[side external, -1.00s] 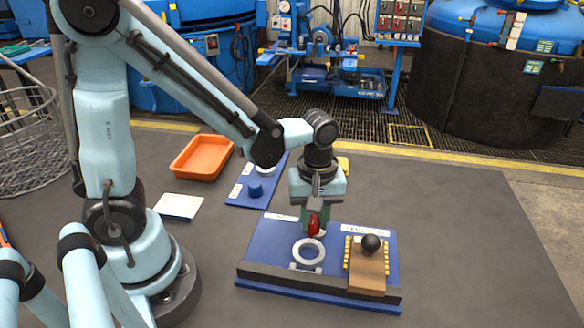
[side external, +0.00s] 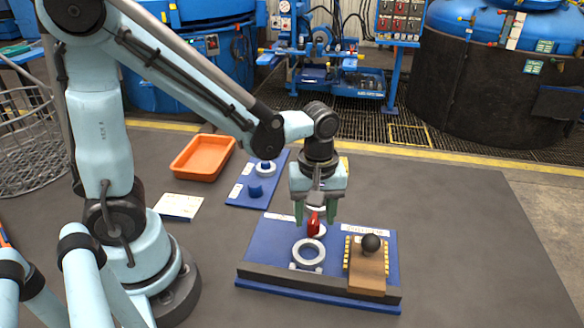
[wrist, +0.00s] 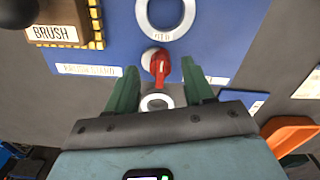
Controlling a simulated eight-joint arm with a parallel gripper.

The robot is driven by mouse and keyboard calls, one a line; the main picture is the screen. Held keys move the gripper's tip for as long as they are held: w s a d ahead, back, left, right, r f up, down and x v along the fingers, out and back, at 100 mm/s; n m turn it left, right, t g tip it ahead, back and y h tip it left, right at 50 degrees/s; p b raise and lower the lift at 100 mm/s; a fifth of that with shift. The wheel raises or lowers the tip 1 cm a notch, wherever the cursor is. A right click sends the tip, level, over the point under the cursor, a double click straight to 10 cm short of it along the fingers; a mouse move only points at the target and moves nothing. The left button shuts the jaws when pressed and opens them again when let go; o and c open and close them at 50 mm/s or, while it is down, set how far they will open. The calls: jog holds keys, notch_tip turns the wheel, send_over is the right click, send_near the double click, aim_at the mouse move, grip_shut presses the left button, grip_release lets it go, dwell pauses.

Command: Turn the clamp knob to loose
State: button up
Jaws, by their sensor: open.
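The clamp knob (side external: 313,225) is a small red handle on a white round base at the back edge of the blue board (side external: 271,235). In the wrist view the red knob (wrist: 160,67) lies just ahead of and between the fingertips, its handle roughly in line with the picture's vertical. My gripper (side external: 315,219) is over it, with the green fingers spread to either side. In the wrist view my gripper (wrist: 160,80) is open, with gaps visible beside the knob. The label by the knob is too small to read surely.
A white ring (side external: 308,267) stands in front of the knob. A brush block (side external: 366,274) with a dark ball is to the right. Another blue board (side external: 241,194) with a blue cylinder and an orange tray (side external: 202,173) are behind left. The mat at right is clear.

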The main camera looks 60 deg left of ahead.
aim_at(314, 218)
notch_tip(314, 218, up, 11)
dwell(0.6)
jog(key=a+m+t, duration=0.1)
jog(key=m+t, duration=0.1)
jog(key=m, duration=0.2)
jog(key=s+a+f+m+t, duration=0.1)
jog(key=a+m+t, duration=0.1)
jog(key=m, duration=0.2)
jog(key=a+m+t, duration=0.1)
jog(key=m+t, duration=0.2)
jog(key=m, duration=0.1)
jog(key=shift+s+a+f, duration=0.3)
jog(key=shift+s, duration=0.1)
